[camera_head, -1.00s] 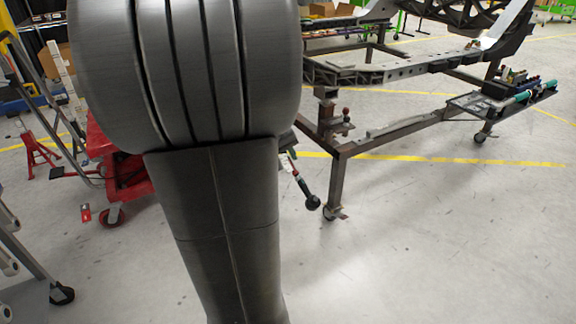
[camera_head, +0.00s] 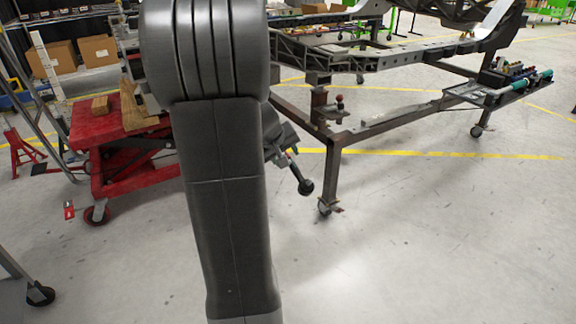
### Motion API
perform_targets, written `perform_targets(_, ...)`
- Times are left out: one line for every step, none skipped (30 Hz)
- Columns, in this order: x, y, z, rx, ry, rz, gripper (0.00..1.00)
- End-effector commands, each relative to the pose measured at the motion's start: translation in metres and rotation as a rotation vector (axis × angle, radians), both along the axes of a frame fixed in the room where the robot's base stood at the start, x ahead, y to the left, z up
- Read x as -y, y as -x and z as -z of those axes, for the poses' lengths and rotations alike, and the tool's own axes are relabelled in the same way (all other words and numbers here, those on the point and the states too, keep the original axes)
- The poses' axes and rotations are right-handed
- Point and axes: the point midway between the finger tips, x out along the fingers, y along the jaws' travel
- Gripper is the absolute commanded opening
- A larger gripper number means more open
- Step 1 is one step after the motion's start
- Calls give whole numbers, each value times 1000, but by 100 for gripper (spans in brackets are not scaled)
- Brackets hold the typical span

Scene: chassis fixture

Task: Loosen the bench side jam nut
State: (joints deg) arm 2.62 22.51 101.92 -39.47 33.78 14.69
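The steel chassis fixture (camera_head: 333,170) stands on casters right of centre, with a low rail running back to the right. A small upright part with a red knob (camera_head: 339,101) sits at its near corner. I cannot make out the jam nut. My own arm fills the centre left and hides much behind it. A dark grey end piece (camera_head: 280,140), seemingly my gripper, shows just past the arm's right side.
A red lift cart (camera_head: 125,150) with wood blocks stands at left, partly behind my arm. A red jack stand (camera_head: 25,155) is at far left. A tray of tools (camera_head: 510,85) sits on the fixture's right end. The floor at front right is clear.

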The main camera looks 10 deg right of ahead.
Motion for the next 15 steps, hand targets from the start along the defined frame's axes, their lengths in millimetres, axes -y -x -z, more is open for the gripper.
perform_targets(3,-3,10,-2,0,1,45)
perform_targets(5,-5,13,-2,0,1,45)
perform_targets(7,-7,16,-1,0,0,45)
perform_targets(8,-9,18,-1,0,1,45)
perform_targets(9,-10,20,0,0,1,45)
perform_targets(10,-11,22,0,0,1,45)
perform_targets(10,-12,23,0,0,1,45)
perform_targets(11,-12,24,0,0,1,45)
perform_targets(11,-13,25,0,0,0,45)
perform_targets(11,-13,25,0,0,0,45)
perform_targets(11,-13,25,0,0,0,45)
perform_targets(11,-13,25,0,0,0,45)
perform_targets(11,-13,25,0,0,0,45)
perform_targets(11,-13,25,0,0,0,45)
perform_targets(11,-13,25,0,0,0,45)
